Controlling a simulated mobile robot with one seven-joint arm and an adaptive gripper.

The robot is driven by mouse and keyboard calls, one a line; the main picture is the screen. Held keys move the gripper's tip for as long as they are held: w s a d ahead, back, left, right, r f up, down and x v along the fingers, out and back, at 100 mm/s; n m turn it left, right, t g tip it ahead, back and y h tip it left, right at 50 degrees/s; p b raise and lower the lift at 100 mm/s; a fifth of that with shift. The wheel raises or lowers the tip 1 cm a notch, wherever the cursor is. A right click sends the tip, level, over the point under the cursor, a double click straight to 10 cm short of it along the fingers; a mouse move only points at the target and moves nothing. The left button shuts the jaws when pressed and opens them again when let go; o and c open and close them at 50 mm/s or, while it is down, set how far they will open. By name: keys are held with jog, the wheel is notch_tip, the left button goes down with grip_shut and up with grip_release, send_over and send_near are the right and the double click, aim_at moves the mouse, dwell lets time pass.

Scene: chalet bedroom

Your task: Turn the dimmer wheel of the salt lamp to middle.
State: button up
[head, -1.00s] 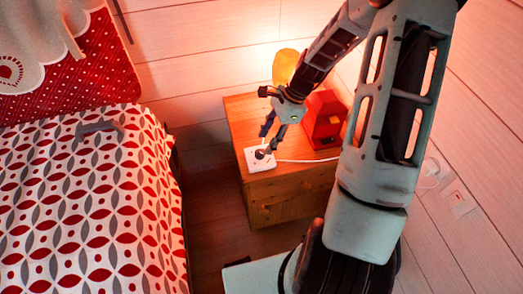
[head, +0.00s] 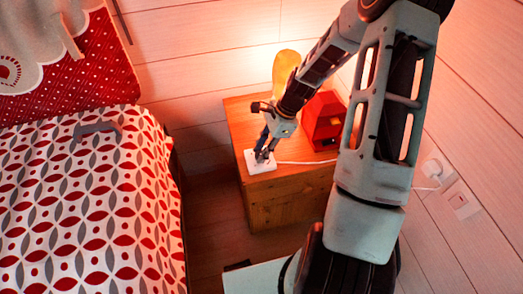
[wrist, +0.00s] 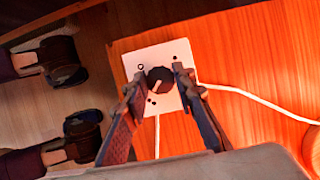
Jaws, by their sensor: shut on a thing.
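The dimmer wheel (wrist: 160,80) is a round black knob with a pale pointer line, on a white square plate (wrist: 176,49). In the wrist view the pointer aims to the lower left. Small marks, one an open ring, sit around the wheel. My gripper (wrist: 157,76) is shut on the wheel, one finger on each side. In the head view my gripper (head: 265,154) reaches down to the plate (head: 254,166) and mostly hides the wheel. The salt lamp (head: 286,66) glows orange behind my arm, at the back of the nightstand.
The plate lies near the front left corner of the wooden nightstand (head: 290,187). A white cable (head: 305,161) runs right from it. A red house-shaped object (head: 322,117) stands beside my arm. The patterned bed (head: 90,200) is to the left, with a grey object (head: 97,129) on it.

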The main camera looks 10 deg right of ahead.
grip_shut()
jog(key=shift+n, duration=0.3)
jog(key=shift+n+g+p, duration=0.45)
jog(key=shift+n+g, duration=0.05)
jog(key=shift+n, duration=0.4)
jog(key=n+g, duration=0.1)
jog(key=n, duration=0.2)
jog(key=n+g+h+p, duration=0.1)
jog(key=n, duration=0.2)
jog(key=shift+w+a, duration=0.1)
jog(key=shift+w, duration=0.1)
jog(key=n, duration=0.2)
jog(key=n+g+h, duration=0.1)
jog(key=n, duration=0.1)
jog(key=shift+a+n+h, duration=0.1)
jog(key=shift+n+h, duration=0.2)
jog(key=shift+n, duration=0.1)
jog(key=shift+n+h, duration=0.9)
jog(key=shift+n, duration=1.4)
